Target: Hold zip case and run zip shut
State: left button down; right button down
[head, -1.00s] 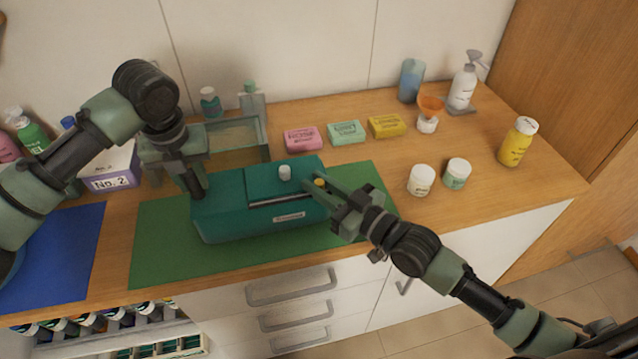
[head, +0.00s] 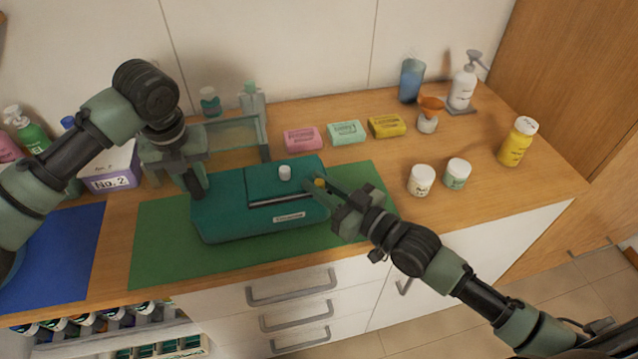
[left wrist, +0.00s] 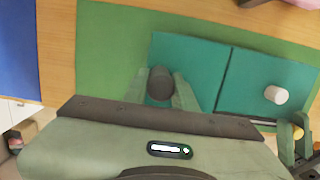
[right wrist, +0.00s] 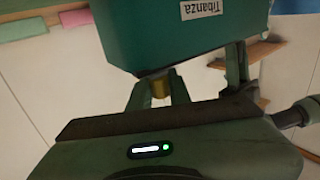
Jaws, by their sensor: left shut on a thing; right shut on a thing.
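The teal zip case (head: 235,222) lies on the green mat, with a dark slot (head: 280,202) along its top and a white knob (head: 285,173). My left gripper (head: 196,188) is shut on the dark grey post (left wrist: 160,84) at the case's left end. A yellow zip pull (head: 320,183) stands at the right end of the slot. My right gripper (head: 322,187) is shut on it; the brass-coloured pull shows between the fingers in the right wrist view (right wrist: 160,88). The left fingers partly hide the post in the head view.
The green mat (head: 160,258) has bare strips around the case. Pink (head: 302,139), mint (head: 346,132) and yellow (head: 387,126) soaps lie behind. Two white-lidded jars (head: 421,181) (head: 457,174) stand to the right. A clear-walled bin (head: 235,132) stands close behind the case.

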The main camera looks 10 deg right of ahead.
aim_at(260, 204)
dwell(0.5)
jog(key=a, duration=1.2)
jog(key=shift+a, duration=0.3)
jog(key=c, duration=1.3)
grip_release()
jog(key=shift+d, duration=0.1)
jog(key=shift+s, duration=0.1)
jog(key=v, duration=1.2)
